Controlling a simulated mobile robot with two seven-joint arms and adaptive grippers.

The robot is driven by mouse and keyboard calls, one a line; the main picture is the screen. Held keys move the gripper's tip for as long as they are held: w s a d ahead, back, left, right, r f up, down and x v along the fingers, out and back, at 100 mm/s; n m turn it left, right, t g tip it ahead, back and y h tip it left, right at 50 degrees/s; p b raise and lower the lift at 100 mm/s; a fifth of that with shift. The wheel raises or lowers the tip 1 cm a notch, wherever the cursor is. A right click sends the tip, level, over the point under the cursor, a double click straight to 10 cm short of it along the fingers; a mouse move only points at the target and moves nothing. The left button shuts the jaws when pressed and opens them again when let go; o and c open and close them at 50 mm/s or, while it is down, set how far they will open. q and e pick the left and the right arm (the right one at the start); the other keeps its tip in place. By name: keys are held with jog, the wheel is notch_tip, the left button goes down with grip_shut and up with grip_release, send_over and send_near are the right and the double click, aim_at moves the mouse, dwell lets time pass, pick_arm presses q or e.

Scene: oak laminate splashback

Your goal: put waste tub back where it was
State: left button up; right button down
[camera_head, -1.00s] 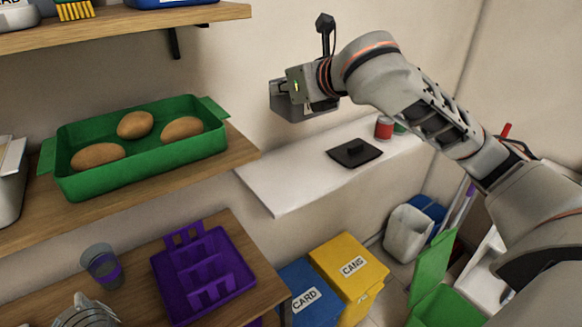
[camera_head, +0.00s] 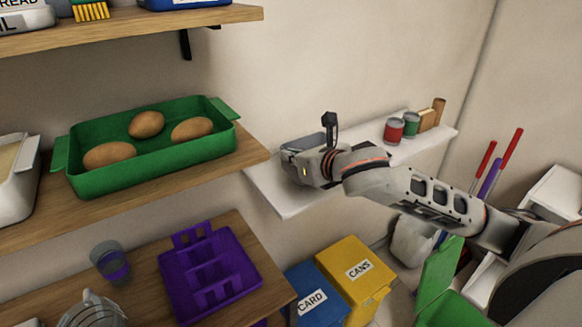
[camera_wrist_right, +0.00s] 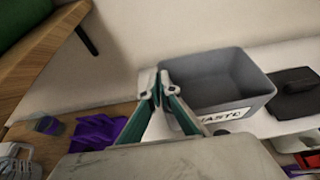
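The waste tub is a grey, open-topped box with a white WASTE label. In the right wrist view the tub (camera_wrist_right: 215,85) looks empty, right of the fingertips. In the head view only part of the tub (camera_head: 302,147) shows behind my right gripper (camera_head: 303,170). In the wrist view the right gripper's fingers (camera_wrist_right: 156,82) are close together at the tub's near left wall and appear shut on it. The tub is over the left part of the white shelf (camera_head: 275,199); I cannot tell whether its base touches. My left gripper is not in view.
A wooden shelf with a green tray (camera_head: 150,180) is at left; card (camera_head: 315,310) and cans (camera_head: 355,290) bins are below.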

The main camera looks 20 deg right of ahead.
aim_at(289, 166)
jog(key=shift+f, duration=1.7)
jog(key=c, duration=2.8)
grip_release()
jog(key=shift+f, duration=0.2)
jog(key=o, duration=0.5)
jog(key=shift+r, duration=0.2)
jog(key=shift+d, duration=0.1)
